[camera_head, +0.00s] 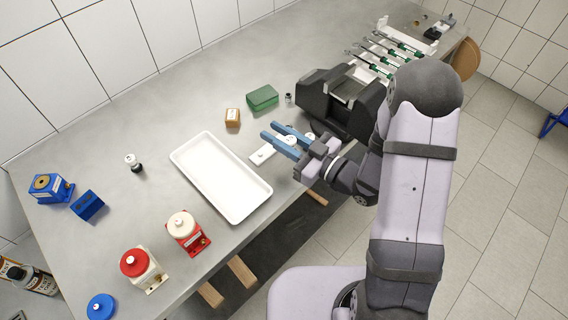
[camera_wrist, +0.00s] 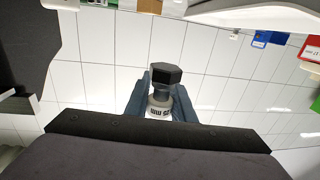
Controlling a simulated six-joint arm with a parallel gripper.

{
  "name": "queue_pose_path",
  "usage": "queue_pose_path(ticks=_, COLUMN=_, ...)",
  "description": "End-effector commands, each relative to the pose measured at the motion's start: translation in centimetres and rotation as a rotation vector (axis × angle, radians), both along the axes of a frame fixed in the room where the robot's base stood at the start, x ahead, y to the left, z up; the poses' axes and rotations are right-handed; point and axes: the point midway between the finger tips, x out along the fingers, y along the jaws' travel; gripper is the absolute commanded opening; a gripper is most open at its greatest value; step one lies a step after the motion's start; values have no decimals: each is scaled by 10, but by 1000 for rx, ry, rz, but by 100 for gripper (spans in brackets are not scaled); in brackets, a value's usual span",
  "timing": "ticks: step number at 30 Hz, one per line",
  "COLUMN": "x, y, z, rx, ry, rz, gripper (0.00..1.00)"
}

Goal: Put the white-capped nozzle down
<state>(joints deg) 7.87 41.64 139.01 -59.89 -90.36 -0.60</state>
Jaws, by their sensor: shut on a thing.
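My gripper (camera_head: 269,131) has two blue fingers and is shut on the white-capped nozzle (camera_head: 291,140). In the head view only a little white of the nozzle shows between the fingers. In the wrist view the nozzle (camera_wrist: 166,75) shows a black hexagonal end pointing away from the palm and a white, labelled part between the blue fingers. The gripper is over the front part of the bench, right of the white tray. A white flat plate (camera_head: 262,155) lies on the bench beside and partly under the fingers. The height above it is hard to tell.
The empty white tray (camera_head: 215,206) is left of the gripper. A small orange box (camera_head: 232,117) and a green box (camera_head: 262,98) stand behind it. A black machine (camera_head: 342,97) is close on the right. Another black-and-white fitting (camera_head: 133,163) stands left, with clear bench around it.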

Motion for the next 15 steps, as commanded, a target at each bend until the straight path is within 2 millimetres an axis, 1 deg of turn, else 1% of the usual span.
queue_pose_path(ticks=9, x=0, y=0, z=-37, rx=2, ry=5, rz=0, gripper=0)
queue_pose_path(ticks=15, x=0, y=0, z=-49, rx=1, ry=2, rz=0, gripper=0)
